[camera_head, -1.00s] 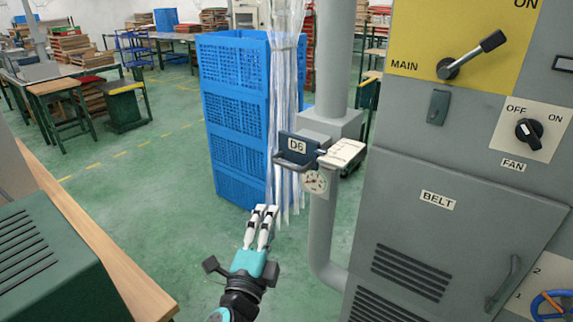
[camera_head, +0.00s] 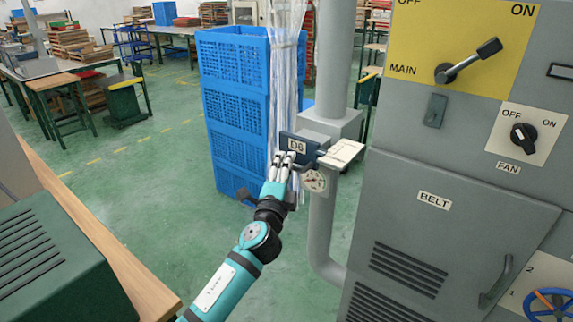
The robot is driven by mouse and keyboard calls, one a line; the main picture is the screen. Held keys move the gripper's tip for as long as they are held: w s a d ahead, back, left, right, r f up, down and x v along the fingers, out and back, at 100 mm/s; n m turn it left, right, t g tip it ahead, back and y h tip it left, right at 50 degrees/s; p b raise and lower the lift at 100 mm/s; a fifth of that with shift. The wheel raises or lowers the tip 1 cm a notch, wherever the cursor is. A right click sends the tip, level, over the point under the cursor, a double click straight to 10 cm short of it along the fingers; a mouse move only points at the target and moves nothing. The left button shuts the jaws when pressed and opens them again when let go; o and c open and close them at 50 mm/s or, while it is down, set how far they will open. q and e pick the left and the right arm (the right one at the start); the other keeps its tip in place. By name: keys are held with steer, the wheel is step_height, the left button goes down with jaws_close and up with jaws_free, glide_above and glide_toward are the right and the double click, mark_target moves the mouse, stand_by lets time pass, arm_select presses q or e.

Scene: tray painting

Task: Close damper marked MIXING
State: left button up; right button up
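A dark damper plate labelled D6 (camera_head: 292,143) with a dark bar handle is on the grey duct, right of the blue crates. A pale tag (camera_head: 342,154) sticks out beside it; its writing is too slanted and small to read, so I cannot see the word MIXING. My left gripper (camera_head: 283,157) has its two pale fingers close together at the left end of the D6 handle, overlapping it in the picture. I cannot tell whether they touch it or how far apart they are. My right gripper is not in view.
Tall blue crates (camera_head: 232,130) and clear plastic strips (camera_head: 285,60) stand behind. A grey control cabinet (camera_head: 430,235) fills the right side; a wooden-edged bench (camera_head: 110,255) is at left.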

arm_select(q)
steer(key=shift+w+r, duration=0.1)
steer(key=shift+w, duration=0.25)
steer(key=shift+c, duration=0.2)
jaws_close()
